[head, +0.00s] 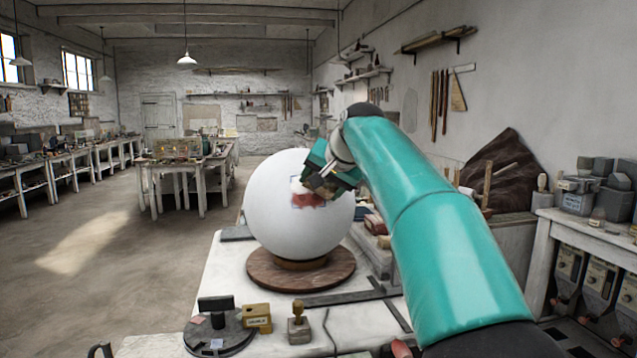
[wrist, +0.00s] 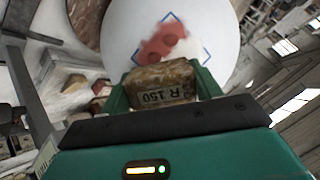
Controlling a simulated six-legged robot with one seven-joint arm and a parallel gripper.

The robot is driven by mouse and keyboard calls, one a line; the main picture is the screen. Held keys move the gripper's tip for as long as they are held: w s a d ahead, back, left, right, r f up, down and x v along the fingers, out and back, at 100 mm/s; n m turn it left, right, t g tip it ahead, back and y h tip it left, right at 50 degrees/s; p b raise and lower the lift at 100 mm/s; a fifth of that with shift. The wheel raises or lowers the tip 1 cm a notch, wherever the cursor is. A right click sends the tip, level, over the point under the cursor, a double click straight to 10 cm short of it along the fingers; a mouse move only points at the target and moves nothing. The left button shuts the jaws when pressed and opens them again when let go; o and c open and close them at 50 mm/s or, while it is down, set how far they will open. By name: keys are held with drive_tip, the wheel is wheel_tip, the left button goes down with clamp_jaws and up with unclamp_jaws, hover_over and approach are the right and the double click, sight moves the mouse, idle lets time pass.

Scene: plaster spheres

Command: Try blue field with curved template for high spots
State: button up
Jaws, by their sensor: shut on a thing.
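A large white plaster sphere (head: 285,228) stands on a round brown wooden base (head: 262,275). The blue field is a thin blue outlined square (head: 294,192) on the sphere's side facing me, with red smears (head: 306,201) inside. In the wrist view the outline (wrist: 207,50) looks like a diamond around red blotches (wrist: 160,42). My gripper (head: 325,184) is at the sphere's upper right, shut on a worn brownish block marked R 150 (wrist: 160,78), the curved template. The template is close to the field's lower edge in the wrist view; I cannot tell whether it touches. Its far edge is hidden.
On the white worktop (head: 222,268) stand a dark round plate (head: 232,338) with a black block, a yellow block (head: 257,318) and a small knobbed tool (head: 299,326). Dark flat bars lie at the right of the base. Loose blocks (head: 375,224) sit right of the sphere.

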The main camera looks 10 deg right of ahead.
sight(311, 173)
drive_tip(key=shift+s+d+f, duration=0.1)
drive_tip(key=shift+d+f, duration=0.15)
drive_tip(key=shift+d, duration=0.1)
drive_tip(key=shift+w+a+r, duration=0.25)
drive_tip(key=shift+a+r, duration=0.3)
drive_tip(key=shift+a, duration=0.35)
drive_tip(key=shift+w+a+r, duration=0.25)
drive_tip(key=shift+a+r, duration=0.3)
drive_tip(key=shift+a, duration=0.35)
drive_tip(key=shift+s+d+f, duration=0.2)
drive_tip(key=shift+d+f, duration=0.05)
drive_tip(key=shift+d, duration=0.25)
drive_tip(key=shift+s+d+f, duration=0.15)
drive_tip(key=shift+d+f, duration=0.1)
drive_tip(key=shift+d, duration=0.2)
drive_tip(key=shift+s+d+f, duration=0.2)
drive_tip(key=shift+d+f, duration=0.35)
drive_tip(key=shift+d, duration=0.25)
drive_tip(key=shift+w+a+r, duration=0.3)
drive_tip(key=shift+a+r, duration=0.25)
drive_tip(key=shift+a, duration=0.35)
drive_tip(key=shift+w+a+r, duration=0.25)
drive_tip(key=shift+a+r, duration=0.25)
drive_tip(key=shift+a, duration=0.35)
drive_tip(key=shift+d, duration=0.1)
